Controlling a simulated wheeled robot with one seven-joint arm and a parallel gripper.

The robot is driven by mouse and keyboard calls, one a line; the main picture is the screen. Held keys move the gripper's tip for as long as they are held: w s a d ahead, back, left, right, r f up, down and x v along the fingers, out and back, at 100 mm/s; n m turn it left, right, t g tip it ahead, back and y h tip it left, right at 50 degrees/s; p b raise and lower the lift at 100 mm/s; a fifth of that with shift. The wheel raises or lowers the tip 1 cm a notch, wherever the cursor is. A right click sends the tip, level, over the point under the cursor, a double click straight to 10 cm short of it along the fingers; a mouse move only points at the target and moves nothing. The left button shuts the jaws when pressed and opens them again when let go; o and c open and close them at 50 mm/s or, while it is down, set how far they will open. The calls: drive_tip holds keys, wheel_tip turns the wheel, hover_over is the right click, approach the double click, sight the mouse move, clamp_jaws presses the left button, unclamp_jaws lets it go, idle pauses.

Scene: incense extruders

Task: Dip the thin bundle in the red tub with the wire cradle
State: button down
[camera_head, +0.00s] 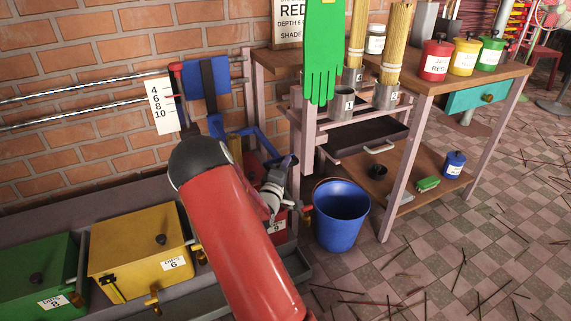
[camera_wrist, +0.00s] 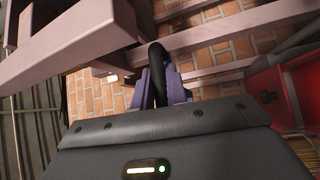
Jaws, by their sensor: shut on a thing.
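My gripper (camera_wrist: 163,86) is shut on a dark, rounded, loop-like thing (camera_wrist: 157,60) in the wrist view; what it belongs to is unclear. The red tub (camera_head: 279,228) is mostly hidden behind my arm in the head view. A blue frame (camera_head: 250,133), perhaps the cradle, hangs below a blue carriage (camera_head: 208,82). Straw-coloured sticks (camera_head: 235,150) show beside it, partly hidden. Two upright bundles (camera_head: 357,32) (camera_head: 396,42) stand in metal cups on the bench.
Yellow (camera_head: 140,245) and green (camera_head: 38,275) lidded tubs stand at left. A number scale (camera_head: 161,105) hangs by the rails. A blue bucket (camera_head: 340,215) stands on the floor by the bench. A green glove (camera_head: 321,55) hangs before the bench. Floor at right is open, with scattered sticks.

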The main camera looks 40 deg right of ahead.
wheel_tip(320, 180, down, 10)
drive_tip(key=b, duration=0.6)
drive_tip(key=shift+r, duration=0.2)
drive_tip(key=shift+f, duration=0.15)
drive_tip(key=c, duration=1.5)
unclamp_jaws()
drive_tip(key=shift+o, duration=0.5)
drive_tip(key=shift+a, duration=0.1)
drive_tip(key=r+v, duration=0.1)
drive_tip(key=v, duration=0.6)
drive_tip(key=shift+s+a+f, duration=0.25)
drive_tip(key=shift+f, duration=0.25)
